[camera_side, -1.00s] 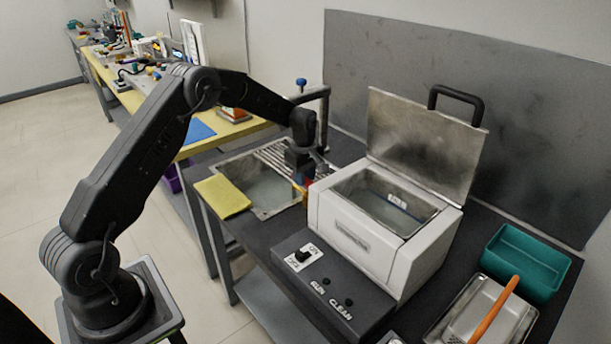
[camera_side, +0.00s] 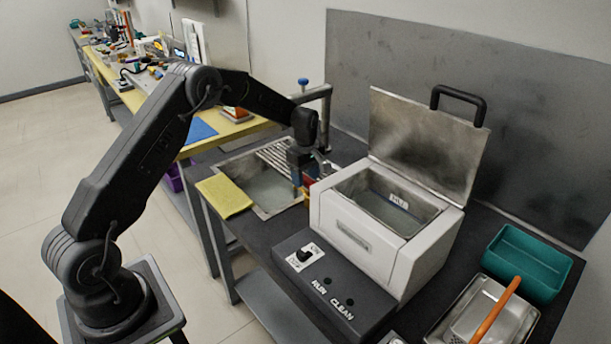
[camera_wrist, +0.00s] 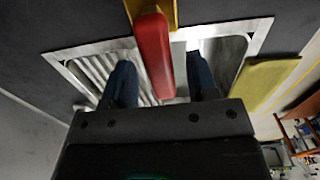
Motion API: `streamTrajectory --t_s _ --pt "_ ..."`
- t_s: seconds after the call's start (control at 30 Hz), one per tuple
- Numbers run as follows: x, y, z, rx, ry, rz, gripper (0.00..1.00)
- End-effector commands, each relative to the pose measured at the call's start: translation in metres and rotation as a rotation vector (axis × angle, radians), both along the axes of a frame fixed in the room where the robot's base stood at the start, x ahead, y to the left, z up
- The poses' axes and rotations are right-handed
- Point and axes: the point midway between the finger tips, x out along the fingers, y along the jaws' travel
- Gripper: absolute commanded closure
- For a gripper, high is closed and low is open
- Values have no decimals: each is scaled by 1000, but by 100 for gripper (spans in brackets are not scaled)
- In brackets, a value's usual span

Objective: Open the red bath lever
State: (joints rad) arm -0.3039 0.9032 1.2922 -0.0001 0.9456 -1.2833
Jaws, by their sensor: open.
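The red bath lever (camera_wrist: 153,58) shows in the wrist view as a long red bar running down from a yellow mount (camera_wrist: 150,12). My gripper (camera_wrist: 161,80) is open, with one blue finger on each side of the lever. In the side view my gripper (camera_side: 302,172) points down beside the sink. The lever there is mostly hidden; only small red and yellow parts show by the fingers.
A sink (camera_side: 262,208) with a rack and a yellow cloth (camera_side: 223,196) lies left of the lever. A white bath (camera_side: 360,248) with a raised lid stands close on the right. A tap (camera_side: 325,105) rises behind my gripper. A teal tray (camera_side: 527,262) sits far right.

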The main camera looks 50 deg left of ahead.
Motion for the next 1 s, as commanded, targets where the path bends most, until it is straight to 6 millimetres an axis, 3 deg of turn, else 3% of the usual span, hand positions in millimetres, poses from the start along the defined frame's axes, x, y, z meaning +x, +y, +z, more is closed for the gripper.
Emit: streamTrajectory --t_s 0.23,0.7,1.0 --pt "1 0 15 1 -3 -1 47" --pt "0 0 112 1 -3 0 47" --pt "0 0 138 0 -1 0 47"
